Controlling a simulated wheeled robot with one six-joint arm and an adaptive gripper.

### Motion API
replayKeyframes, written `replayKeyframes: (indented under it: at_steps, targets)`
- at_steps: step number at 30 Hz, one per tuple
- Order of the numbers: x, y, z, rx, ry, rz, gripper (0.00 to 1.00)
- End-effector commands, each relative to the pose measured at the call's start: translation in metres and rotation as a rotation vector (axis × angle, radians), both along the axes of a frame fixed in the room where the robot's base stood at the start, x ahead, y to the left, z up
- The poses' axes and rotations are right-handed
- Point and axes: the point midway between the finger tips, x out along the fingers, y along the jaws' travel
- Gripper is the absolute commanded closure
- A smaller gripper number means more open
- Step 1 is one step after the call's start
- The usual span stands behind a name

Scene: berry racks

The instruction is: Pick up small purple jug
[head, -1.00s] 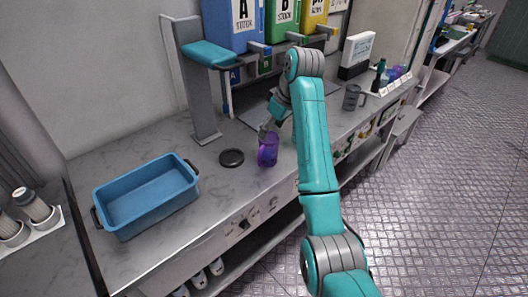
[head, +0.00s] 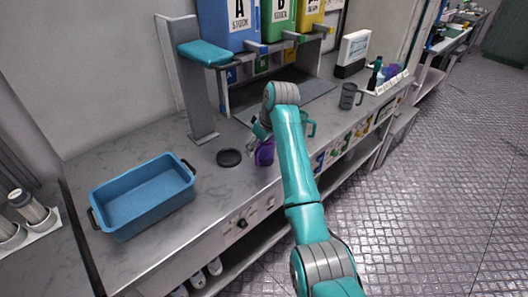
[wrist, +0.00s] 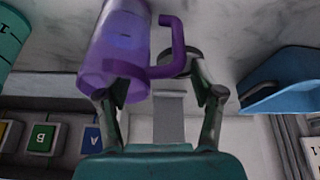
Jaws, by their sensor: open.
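The small purple jug (head: 265,155) stands on the grey counter near its front edge, partly hidden by my arm in the head view. In the wrist view the purple jug (wrist: 113,45) is large, at the upper left, with its handle on the right side. My gripper (wrist: 162,95) is open, with its fingers spread on either side of the jug's handle region. The left finger overlaps the jug's lower end; I cannot tell whether it touches. In the head view my gripper (head: 260,133) is right at the jug.
A black disc (head: 229,157) lies just left of the jug, and a blue tub (head: 145,222) stands further left. A teal jug (head: 311,128) is close on the right, behind my arm. A grey jug (head: 348,97) stands further right. A dispenser rack (head: 197,95) rises behind.

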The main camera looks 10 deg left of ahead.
Motion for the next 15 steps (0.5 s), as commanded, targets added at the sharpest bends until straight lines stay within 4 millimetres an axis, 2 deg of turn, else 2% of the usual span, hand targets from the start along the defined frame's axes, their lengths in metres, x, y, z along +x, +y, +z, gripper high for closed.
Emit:
replayKeyframes:
  at_steps: [6, 14, 15]
  targets:
    - [0.0001, 0.0002, -0.0008, 0.0, 0.0, 0.0, 0.33]
    - [0.0002, 0.0, -0.0008, 0.0, 0.0, 0.0, 0.98]
    - [0.0002, 0.0, -0.0008, 0.0, 0.0, 0.0, 1.0]
